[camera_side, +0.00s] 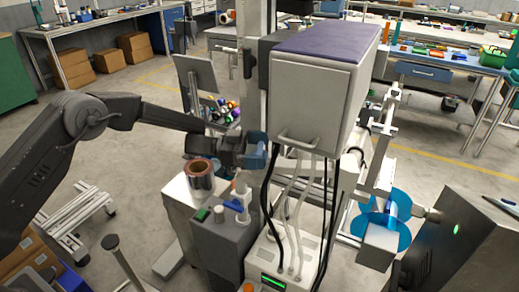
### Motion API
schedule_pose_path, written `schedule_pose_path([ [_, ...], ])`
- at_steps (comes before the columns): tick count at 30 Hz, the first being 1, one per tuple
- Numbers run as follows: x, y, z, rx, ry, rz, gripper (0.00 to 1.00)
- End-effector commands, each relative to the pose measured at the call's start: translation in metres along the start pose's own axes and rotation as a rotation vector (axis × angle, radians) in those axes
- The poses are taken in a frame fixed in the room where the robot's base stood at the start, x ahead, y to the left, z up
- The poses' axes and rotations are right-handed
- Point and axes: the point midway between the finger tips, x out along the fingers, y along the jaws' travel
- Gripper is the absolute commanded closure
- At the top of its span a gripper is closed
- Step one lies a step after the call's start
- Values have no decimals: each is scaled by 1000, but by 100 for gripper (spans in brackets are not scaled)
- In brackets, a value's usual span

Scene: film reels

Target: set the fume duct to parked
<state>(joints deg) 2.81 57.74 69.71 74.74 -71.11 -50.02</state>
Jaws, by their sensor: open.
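My gripper (257,153) reaches in from the left on a dark arm. Its blue jaws are open, just left of the grey hanging cabinet. I cannot tell for certain which part is the fume duct or how it is set. Black and grey hoses (290,215) hang below the cabinet to a pale unit with a green display (272,281). A grey box (220,240) below my gripper carries a green button (201,215) and a blue-and-white fitting (238,204). The jaws show nothing held, though their inner side is partly hidden.
The grey cabinet (308,95) with a purple top and bottom handle stands close right of my gripper. A metal cylinder with a copper-coloured rim (201,178) stands below the wrist. A blue reel (380,220) is at right. Open floor (120,125) lies behind the arm.

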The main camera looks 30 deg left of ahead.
Motion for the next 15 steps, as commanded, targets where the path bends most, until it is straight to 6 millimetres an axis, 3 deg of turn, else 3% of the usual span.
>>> schedule_pose_path([
  [5, -20, -1, -1, -1, 0, -4, 0],
  [15, -96, -1, -1, 0, 1, -5, 0],
])
